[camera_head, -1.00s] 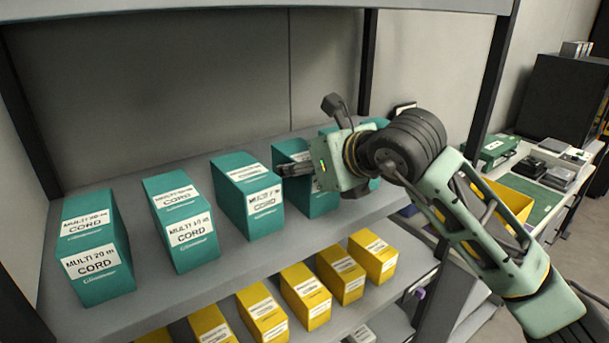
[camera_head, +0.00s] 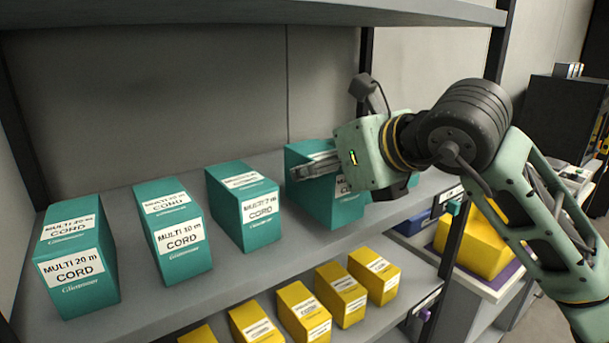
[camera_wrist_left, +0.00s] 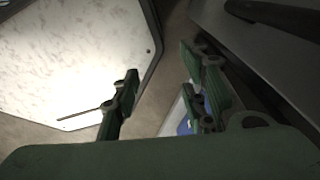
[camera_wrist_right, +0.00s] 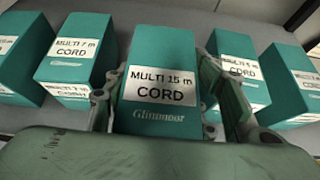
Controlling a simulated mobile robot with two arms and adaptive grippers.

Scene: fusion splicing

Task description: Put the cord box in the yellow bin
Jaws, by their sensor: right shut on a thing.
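A teal cord box labelled "MULTI 15 m CORD" (camera_wrist_right: 160,88) is between the fingers of my right gripper (camera_head: 318,165). The box also shows in the head view (camera_head: 320,205), partly covered by the gripper. I cannot tell whether its base touches the shelf. In the right wrist view the fingers (camera_wrist_right: 160,100) press on both its sides. A yellow block-like shape (camera_head: 480,245), likely the yellow bin, sits at the right on a lower surface, partly behind my right arm. My left gripper (camera_wrist_left: 160,85) is open and empty, seen only in its wrist view.
Other teal cord boxes stand on the same shelf, to the left (camera_head: 242,208) and, in the right wrist view, close on the right (camera_wrist_right: 238,68). Several yellow boxes (camera_head: 340,292) line the shelf below. An upper shelf (camera_head: 250,12) and a post (camera_head: 455,235) bound the space.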

